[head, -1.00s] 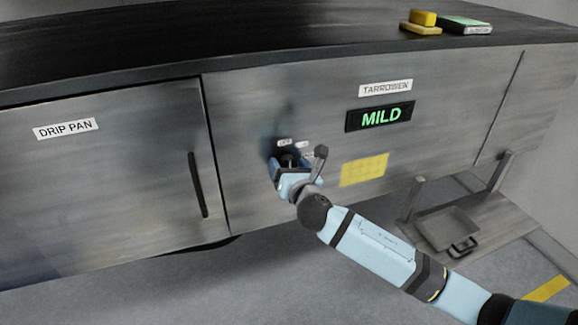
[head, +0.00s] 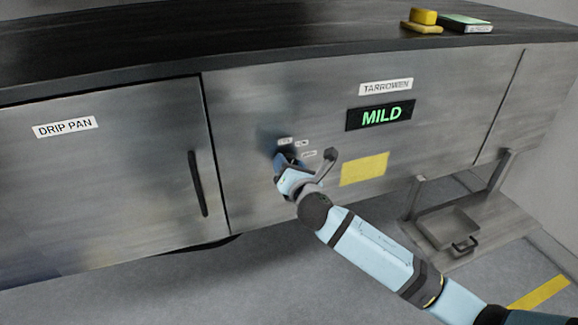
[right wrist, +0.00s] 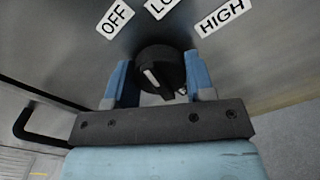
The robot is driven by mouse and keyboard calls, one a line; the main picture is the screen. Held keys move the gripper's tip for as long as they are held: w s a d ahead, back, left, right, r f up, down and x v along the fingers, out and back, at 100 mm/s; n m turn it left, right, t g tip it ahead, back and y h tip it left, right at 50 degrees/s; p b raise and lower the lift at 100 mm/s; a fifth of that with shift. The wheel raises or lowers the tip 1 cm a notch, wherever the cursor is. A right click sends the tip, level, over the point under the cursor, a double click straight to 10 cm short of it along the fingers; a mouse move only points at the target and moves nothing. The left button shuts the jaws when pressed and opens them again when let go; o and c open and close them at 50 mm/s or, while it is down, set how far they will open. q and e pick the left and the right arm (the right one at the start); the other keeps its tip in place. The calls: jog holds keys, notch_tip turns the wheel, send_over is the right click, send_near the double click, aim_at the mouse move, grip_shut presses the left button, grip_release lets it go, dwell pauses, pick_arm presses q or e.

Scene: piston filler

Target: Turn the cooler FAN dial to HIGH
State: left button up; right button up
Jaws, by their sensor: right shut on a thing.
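The FAN dial is a round black knob (right wrist: 168,66) with a white pointer mark, seen in the right wrist view. The mark leans toward the upper left, on the OFF side. Labels OFF (right wrist: 115,18), a partly cut-off LO... (right wrist: 160,6) and HIGH (right wrist: 222,17) fan out above it. My right gripper (right wrist: 160,80) has its blue fingers on both sides of the knob, shut on it. In the head view my right gripper (head: 284,164) is at the steel panel, below the small labels, and hides the dial. My left gripper is not in view.
A display reading MILD (head: 380,116) sits under a TARROWEK-like label (head: 386,87). A yellow note (head: 364,169) is right of the gripper. The DRIP PAN door (head: 100,190) with its black handle (head: 198,184) is at left. A low shelf with a tray (head: 446,229) stands at right.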

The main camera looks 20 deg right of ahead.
jog(key=m+b, duration=0.1)
jog(key=m, duration=1.3)
jog(key=shift+m, duration=0.3)
dwell(0.4)
